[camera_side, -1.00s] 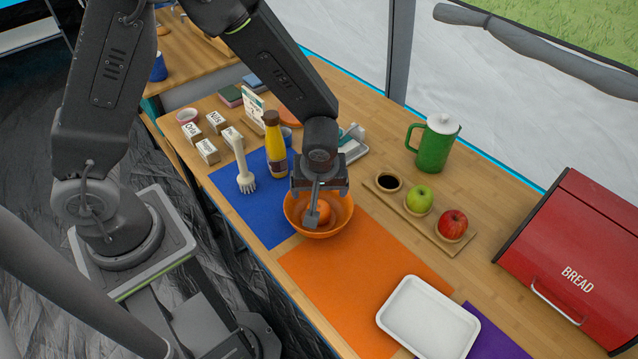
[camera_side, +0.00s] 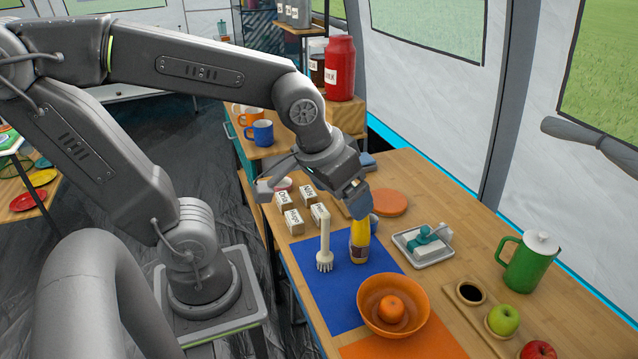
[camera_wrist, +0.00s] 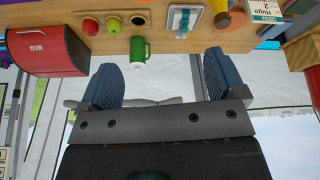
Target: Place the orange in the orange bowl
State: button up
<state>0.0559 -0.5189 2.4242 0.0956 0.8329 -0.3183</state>
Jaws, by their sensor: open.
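The orange (camera_side: 391,309) rests inside the orange bowl (camera_side: 421,320) in the side view. The bowl stands upright across the edge between the blue and orange mats. My gripper (camera_side: 312,190) is raised above and behind the bowl, well apart from it, near the yellow bottle and the small labelled blocks. In the wrist view my gripper (camera_wrist: 163,78) has its two blue-grey fingers spread wide with nothing between them. The orange and the bowl do not show in the wrist view.
A yellow bottle (camera_side: 360,243) and a white brush (camera_side: 325,245) stand behind the bowl. A butter dish (camera_side: 422,246), green jug (camera_side: 530,262) and green apple (camera_side: 503,319) are to the right. The wrist view shows the red bread box (camera_wrist: 46,50).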

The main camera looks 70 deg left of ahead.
jog(key=s, duration=0.1)
jog(key=s+r+m, duration=0.2)
jog(key=shift+s+t+h, duration=0.3)
jog(key=shift+s+t, duration=0.1)
